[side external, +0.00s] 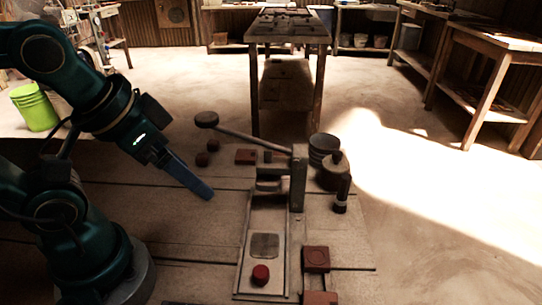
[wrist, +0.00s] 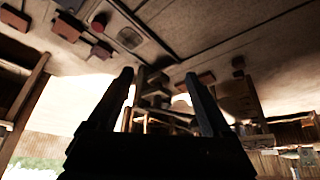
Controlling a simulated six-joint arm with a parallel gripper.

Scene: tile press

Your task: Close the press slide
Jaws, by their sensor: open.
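The press (side external: 297,180) stands on the work table, with a long lever (side external: 245,136) reaching up to the left. Its slide track (side external: 243,256) runs from the press toward the front of the table. The slide's grey plate (side external: 264,246) and round red knob (side external: 261,275) are out in front of the press. In the wrist view the knob (wrist: 99,22) and plate (wrist: 130,38) show at the upper left, and the press (wrist: 152,90) shows between the fingers. My gripper (side external: 204,192) is open and empty, above the table to the left of the track, apart from the knob.
Red tiles or blocks (side external: 316,259) lie right of the track, and more lie behind it near the lever (side external: 246,156). A dark upright cylinder (side external: 342,194) and round stacked pieces (side external: 324,147) stand right of the press.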

